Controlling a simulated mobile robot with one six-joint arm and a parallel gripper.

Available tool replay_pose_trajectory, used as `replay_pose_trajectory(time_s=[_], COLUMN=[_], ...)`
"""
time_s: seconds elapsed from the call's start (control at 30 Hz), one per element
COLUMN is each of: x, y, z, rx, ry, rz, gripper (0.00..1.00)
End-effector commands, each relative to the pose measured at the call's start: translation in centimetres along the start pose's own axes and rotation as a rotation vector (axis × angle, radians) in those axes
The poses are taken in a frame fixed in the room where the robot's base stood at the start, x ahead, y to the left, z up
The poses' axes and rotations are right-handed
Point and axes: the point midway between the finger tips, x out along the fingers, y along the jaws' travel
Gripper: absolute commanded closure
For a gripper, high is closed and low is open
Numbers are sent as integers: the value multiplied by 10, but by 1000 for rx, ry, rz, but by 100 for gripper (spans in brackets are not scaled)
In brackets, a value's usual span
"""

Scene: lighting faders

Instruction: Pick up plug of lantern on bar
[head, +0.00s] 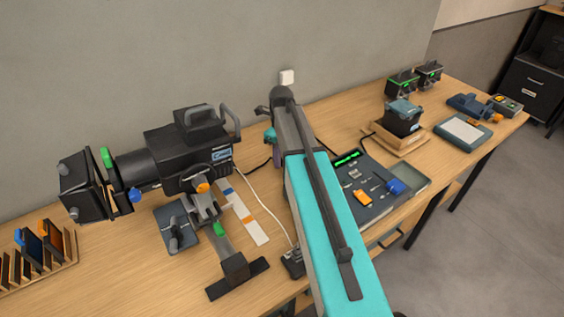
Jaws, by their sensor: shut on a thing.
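The lantern (180,152) is a large black stage light with barn doors at its left end, mounted on a dark stand with a clamp on the table. A black cable (256,166) runs from its right side to where my gripper (276,159) is, low behind my teal arm. Only a sliver of the gripper shows at the arm's left edge. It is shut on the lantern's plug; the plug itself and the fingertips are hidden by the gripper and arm.
A dark fader desk (375,190) is just right of my arm. A wooden tray (398,140) with a dark box is beyond it. A small black box (293,262) with a white cable lies left of my arm. Bare table (130,265) shows front left.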

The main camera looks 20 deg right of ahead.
Motion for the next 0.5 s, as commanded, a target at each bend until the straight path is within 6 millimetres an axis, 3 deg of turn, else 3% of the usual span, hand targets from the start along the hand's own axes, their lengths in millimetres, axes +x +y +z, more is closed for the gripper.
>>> replay_pose_trajectory(time_s=[0.5], x=[-62], y=[-1], z=[1], rx=[0], ry=[-2], rz=[-2], gripper=[94])
